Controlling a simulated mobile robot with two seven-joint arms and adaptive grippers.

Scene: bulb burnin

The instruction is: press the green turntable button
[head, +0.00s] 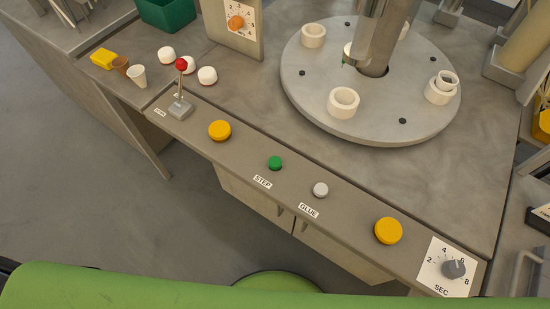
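The green button (275,163) is a small round cap on the sloped front panel (243,148), just above a label (262,182) reading STEP. It stands clear, with nothing touching or covering it. The round grey turntable (395,115) lies behind the panel. It carries several white ring-shaped holders (343,102), and a grey column stands over its centre, hiding part of it. Neither of my grippers shows in the head view.
A yellow button (219,130) and a red-knobbed lever (181,66) sit left of the green button. A pale button (320,190) labelled GLUE, another yellow button (388,230) and a SEC dial (453,269) are right. White-topped pieces (207,75) and cups (137,75) stand at left.

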